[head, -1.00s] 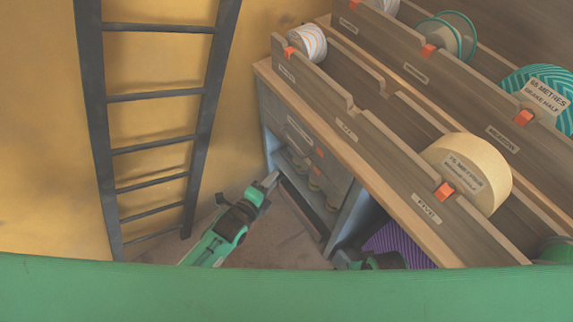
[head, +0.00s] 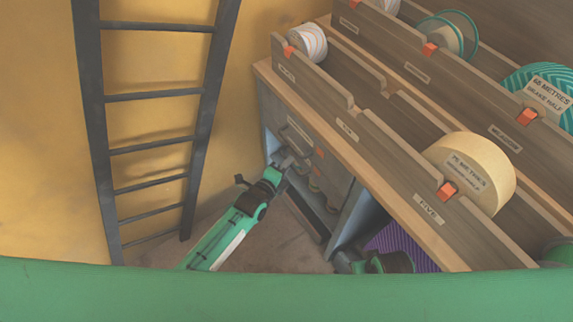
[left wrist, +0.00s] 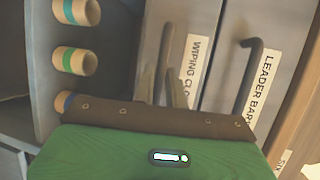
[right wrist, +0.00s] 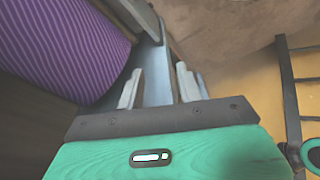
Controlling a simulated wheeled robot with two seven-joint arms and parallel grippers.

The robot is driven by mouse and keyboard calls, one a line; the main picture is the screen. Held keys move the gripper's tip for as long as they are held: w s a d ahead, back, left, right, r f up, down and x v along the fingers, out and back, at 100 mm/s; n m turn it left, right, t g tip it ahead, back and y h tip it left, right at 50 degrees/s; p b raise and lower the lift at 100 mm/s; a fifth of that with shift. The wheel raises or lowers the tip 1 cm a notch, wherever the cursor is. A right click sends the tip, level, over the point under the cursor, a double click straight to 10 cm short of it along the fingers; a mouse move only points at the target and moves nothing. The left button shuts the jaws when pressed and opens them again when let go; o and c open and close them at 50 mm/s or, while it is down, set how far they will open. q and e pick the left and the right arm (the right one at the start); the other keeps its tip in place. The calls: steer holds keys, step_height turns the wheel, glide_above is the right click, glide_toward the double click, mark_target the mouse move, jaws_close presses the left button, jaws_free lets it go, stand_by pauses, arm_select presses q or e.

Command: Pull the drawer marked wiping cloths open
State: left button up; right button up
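The wiping cloths drawer has a grey front with a white label (left wrist: 190,65), partly cut off by my left gripper's finger in the left wrist view. Its dark upright bar handle (left wrist: 164,50) stands left of the label. My left gripper (left wrist: 163,88) has its fingers on either side of this handle, close together, and looks shut on it. In the head view the left gripper (head: 284,162) is at the cabinet front under the counter, and the drawer looks closed. My right gripper (right wrist: 158,85) is open and empty, low near the purple roll.
The leader bar drawer (left wrist: 258,90), with its own handle (left wrist: 247,75), is right of the wiping cloths drawer. Cardboard tubes (left wrist: 75,60) lie to its left. A purple roll (head: 400,243) is under the counter. A ladder (head: 158,97) leans against the yellow wall.

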arm_select(q)
jaws_close()
arm_select(e)
steer(key=shift+s+f, duration=0.2)
